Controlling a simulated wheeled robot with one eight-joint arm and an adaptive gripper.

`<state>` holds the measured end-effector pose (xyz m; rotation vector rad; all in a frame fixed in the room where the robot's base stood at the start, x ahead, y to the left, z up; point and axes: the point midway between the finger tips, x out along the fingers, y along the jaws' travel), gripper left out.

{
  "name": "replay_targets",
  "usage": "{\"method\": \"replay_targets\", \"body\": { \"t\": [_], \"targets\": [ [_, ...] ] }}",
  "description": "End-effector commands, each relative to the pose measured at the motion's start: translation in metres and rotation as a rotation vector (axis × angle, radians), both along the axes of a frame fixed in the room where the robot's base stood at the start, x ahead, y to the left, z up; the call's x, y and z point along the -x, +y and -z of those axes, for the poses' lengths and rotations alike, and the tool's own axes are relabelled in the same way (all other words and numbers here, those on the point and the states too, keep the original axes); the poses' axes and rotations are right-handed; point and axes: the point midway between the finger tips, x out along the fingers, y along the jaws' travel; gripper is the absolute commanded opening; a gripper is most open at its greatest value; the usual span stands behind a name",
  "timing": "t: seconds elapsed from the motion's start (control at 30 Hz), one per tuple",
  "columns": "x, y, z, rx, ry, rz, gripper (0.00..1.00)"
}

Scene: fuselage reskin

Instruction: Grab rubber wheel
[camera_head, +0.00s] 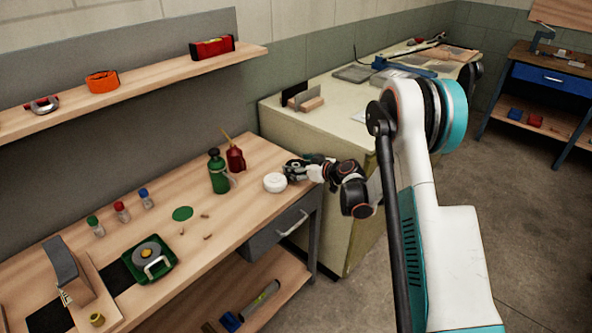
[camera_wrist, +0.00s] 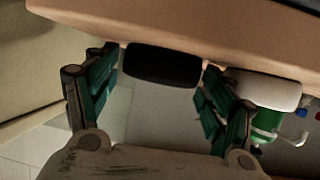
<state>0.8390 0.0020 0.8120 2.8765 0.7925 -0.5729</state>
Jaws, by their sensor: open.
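The rubber wheel seems to be the black, rounded thing (camera_wrist: 162,67) in the wrist view, resting against the wooden bench top (camera_wrist: 200,35). My gripper (camera_wrist: 160,95) is open, with one green finger on each side of the wheel; whether they touch it I cannot tell. In the head view my gripper (camera_head: 298,171) is at the right end of the bench, beside a white round thing (camera_head: 275,183). The wheel is hard to tell from the dark fingers there.
The white round thing (camera_wrist: 262,88) is close to the right finger in the wrist view. A green bottle (camera_head: 218,174) and a dark red oil can (camera_head: 235,158) stand left of my gripper. A cream cabinet (camera_head: 350,235) is to the right. The bench front has a drawer (camera_head: 280,238).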

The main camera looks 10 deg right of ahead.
Motion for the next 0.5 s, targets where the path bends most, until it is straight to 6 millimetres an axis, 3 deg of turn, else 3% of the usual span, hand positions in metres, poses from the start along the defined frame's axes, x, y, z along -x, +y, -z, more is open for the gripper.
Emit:
{"method": "replay_targets", "body": {
  "t": [0.03, 0.2, 0.23, 0.5],
  "targets": [
    [0.0001, -0.0002, -0.0002, 0.000, 0.000, 0.000, 0.76],
    [0.0002, -0.0002, -0.0001, 0.000, 0.000, 0.000, 0.37],
    [0.0002, -0.0002, -0.0001, 0.000, 0.000, 0.000, 0.34],
    [0.0002, -0.0004, -0.0007, 0.000, 0.000, 0.000, 0.34]
  ]
}}
